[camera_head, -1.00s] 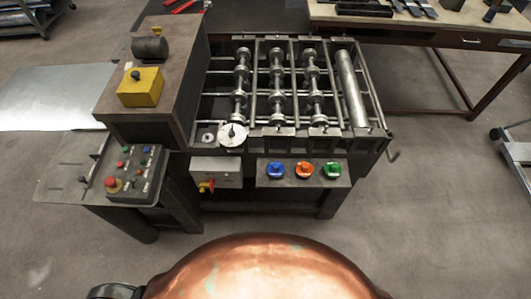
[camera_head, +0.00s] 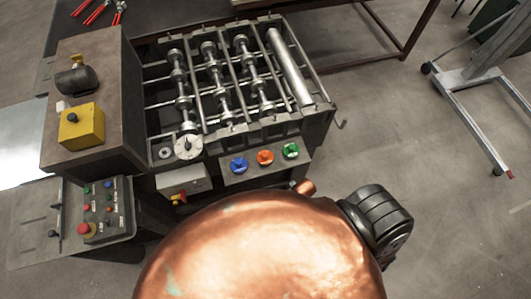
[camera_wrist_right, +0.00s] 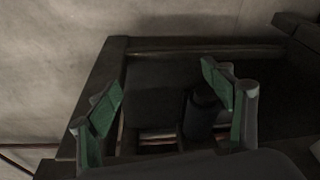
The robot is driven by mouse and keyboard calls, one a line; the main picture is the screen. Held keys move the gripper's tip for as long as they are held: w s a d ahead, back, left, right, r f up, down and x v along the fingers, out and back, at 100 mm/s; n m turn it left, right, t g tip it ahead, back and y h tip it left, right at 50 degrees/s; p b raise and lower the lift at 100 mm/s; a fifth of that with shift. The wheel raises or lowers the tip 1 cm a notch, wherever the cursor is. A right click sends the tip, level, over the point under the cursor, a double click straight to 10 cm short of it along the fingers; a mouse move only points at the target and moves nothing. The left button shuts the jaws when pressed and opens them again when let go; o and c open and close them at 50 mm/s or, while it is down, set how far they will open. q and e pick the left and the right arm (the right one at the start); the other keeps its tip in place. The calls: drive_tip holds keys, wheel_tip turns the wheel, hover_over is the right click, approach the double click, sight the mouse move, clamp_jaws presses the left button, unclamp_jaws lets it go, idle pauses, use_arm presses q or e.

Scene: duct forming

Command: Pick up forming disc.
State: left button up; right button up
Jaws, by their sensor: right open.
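In the head view a pale grey round disc (camera_head: 188,147) sits at the front left corner of the roller machine's bed (camera_head: 225,75). Several smaller round pieces are on the shafts behind it. I cannot tell for sure which piece is the forming disc. My right gripper (camera_wrist_right: 160,80) shows only in the right wrist view. Its two green-padded fingers are wide apart with nothing held between them. Below them is a dark frame (camera_wrist_right: 113,65) and a dark cylindrical thing (camera_wrist_right: 202,115), partly hidden by the right finger. My left gripper is not in view.
The control box (camera_head: 103,205) stands front left, and blue, orange and green knobs (camera_head: 265,157) line the machine's front. A yellow block (camera_head: 82,126) is on the brown housing. Red-handled tools (camera_head: 97,14) lie at the back. A wheeled metal stand (camera_head: 480,75) is far right. Floor between is clear.

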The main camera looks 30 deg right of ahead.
drive_tip(key=w+a+r+t+p, duration=0.1)
drive_tip(key=w+r+p, duration=0.1)
drive_tip(key=r, duration=0.9)
drive_tip(key=w+a+r+p, duration=0.2)
drive_tip(key=r, duration=1)
drive_tip(key=w+a+r+g+y+p, duration=0.1)
drive_tip(key=w+a+r+y, duration=0.3)
drive_tip(key=w+a, duration=0.6)
wheel_tip(320, 180, up, 3)
drive_tip(key=m+g+h+p, duration=0.1)
drive_tip(key=m+g+h, duration=0.25)
drive_tip(key=m, duration=0.25)
hover_over(265, 153)
drive_tip(key=a, duration=0.1)
drive_tip(key=shift+w+r+t+h, duration=0.1)
drive_tip(key=shift+w+t+h, duration=0.05)
drive_tip(key=shift+t+h, duration=0.15)
drive_tip(key=shift+d, duration=0.2)
wheel_tip(265, 153, down, 2)
drive_tip(key=shift+m, duration=0.3)
drive_tip(key=f, duration=0.2)
drive_tip(key=f+p, duration=0.1)
drive_tip(key=f, duration=0.2)
drive_tip(key=shift+s+d+f+p, duration=0.25)
drive_tip(key=shift+d+f+p, duration=0.05)
drive_tip(key=shift+f+p, duration=0.05)
